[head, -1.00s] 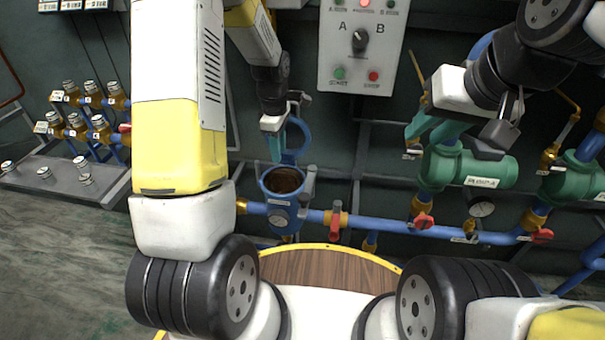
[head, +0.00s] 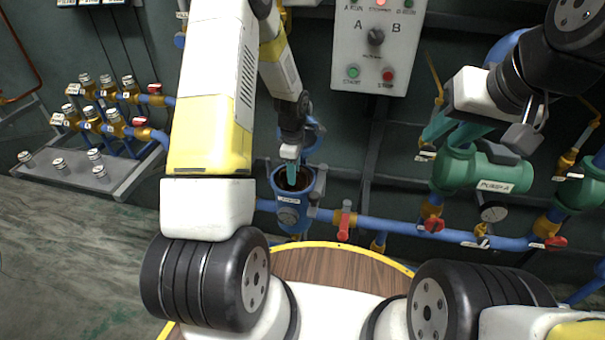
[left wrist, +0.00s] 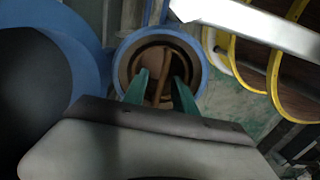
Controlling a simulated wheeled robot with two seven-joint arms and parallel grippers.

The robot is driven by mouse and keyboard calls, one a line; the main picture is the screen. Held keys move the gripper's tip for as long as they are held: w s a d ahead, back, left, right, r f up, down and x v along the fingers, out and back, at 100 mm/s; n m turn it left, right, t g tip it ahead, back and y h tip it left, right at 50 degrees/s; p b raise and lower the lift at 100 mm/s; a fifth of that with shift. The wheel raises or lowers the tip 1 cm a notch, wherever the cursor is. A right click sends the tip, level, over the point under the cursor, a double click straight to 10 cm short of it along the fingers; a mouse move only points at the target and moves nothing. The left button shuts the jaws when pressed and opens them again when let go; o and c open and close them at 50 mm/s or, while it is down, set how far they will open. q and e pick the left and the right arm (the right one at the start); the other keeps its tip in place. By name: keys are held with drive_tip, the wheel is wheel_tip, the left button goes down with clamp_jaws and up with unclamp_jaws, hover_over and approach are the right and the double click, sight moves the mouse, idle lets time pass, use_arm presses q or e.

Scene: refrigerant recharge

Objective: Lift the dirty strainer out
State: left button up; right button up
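The blue strainer housing (head: 291,213) stands on the blue pipe, its round top open and its lid (head: 314,136) swung up behind. The dirty brown strainer (left wrist: 152,57) sits inside the housing, with a thin brown handle (left wrist: 162,78) across its middle. My left gripper (head: 291,177) points down into the housing mouth. In the left wrist view its teal fingertips (left wrist: 161,88) are apart, one on each side of the handle, with gaps showing. The strainer's lower part is hidden. My right gripper (head: 448,135) is open and empty in front of the green pump.
Pump A (head: 487,178) and its red-handled valves are at the right. A control box (head: 377,45) hangs on the wall above. A round wooden top (head: 340,264) with a yellow rim lies in front of the housing.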

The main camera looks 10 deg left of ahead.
use_arm(q)
clamp_jaws()
drive_tip(key=shift+r, duration=0.1)
idle(1.2)
